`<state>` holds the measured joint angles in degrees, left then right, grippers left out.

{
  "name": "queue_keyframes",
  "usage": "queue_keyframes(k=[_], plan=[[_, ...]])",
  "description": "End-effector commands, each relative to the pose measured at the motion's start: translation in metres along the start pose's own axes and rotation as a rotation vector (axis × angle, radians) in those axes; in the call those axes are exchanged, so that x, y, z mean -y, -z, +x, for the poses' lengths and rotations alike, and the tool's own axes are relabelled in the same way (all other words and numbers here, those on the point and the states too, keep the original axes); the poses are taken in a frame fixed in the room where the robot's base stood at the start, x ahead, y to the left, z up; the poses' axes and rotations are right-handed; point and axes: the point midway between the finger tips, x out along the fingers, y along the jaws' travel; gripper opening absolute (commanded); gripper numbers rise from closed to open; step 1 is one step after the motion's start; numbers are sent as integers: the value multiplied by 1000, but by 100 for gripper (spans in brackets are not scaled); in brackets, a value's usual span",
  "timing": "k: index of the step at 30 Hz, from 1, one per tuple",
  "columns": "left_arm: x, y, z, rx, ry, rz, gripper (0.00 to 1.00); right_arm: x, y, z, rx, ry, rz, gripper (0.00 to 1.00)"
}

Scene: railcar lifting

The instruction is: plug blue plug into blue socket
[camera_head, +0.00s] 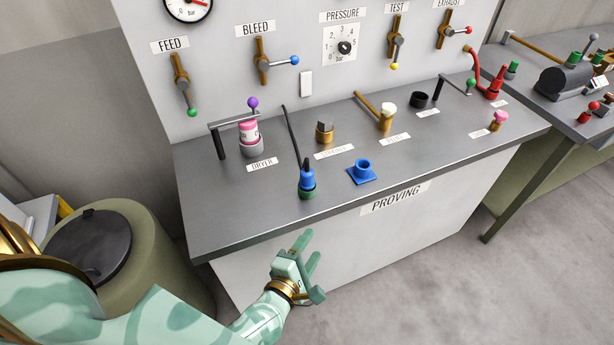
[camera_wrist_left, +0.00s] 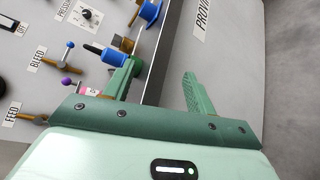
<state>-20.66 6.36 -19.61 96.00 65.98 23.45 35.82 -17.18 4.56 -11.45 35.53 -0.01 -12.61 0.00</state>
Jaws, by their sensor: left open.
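The blue plug (camera_head: 307,180) stands upright in a dark green holder (camera_head: 307,194) near the front of the bench, with a black cable rising from its top. The blue socket (camera_head: 361,169), a short round collar on a square blue base, sits to its right. The plug (camera_wrist_left: 113,57) and the socket (camera_wrist_left: 150,10) also show in the left wrist view. My left gripper (camera_head: 308,262) is open and empty, in front of the bench edge and apart from the plug. Its two fingers (camera_wrist_left: 160,74) show spread in the left wrist view. My right gripper is out of view.
The grey bench top (camera_head: 225,222) also holds a pink and white canister (camera_head: 249,131) with a handle, a brass fitting (camera_head: 324,132) and a brass lever valve (camera_head: 386,118). The wall panel (camera_head: 225,80) with levers stands behind. A green drum (camera_head: 145,235) is at left.

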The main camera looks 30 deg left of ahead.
Motion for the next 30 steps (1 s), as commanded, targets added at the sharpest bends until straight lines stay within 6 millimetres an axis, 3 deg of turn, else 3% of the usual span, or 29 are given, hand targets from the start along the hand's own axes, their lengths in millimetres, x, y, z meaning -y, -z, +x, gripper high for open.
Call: queue_keyframes(k=[1,3,5,7,11,22,30], plan=[[-43,-6,1,-37,-88,-305,56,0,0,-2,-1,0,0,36],[-78,-5,-1,-83,-168,-705,56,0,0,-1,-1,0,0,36],[-91,0,-3,-123,-208,-981,56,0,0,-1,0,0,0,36],[-89,10,-5,-172,-230,-1175,56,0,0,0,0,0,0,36],[-88,16,2,-187,-249,-1262,56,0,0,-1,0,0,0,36],[-94,39,83,-185,-249,-1258,56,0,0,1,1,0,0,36],[-97,46,108,-185,-248,-1257,56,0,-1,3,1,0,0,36]])
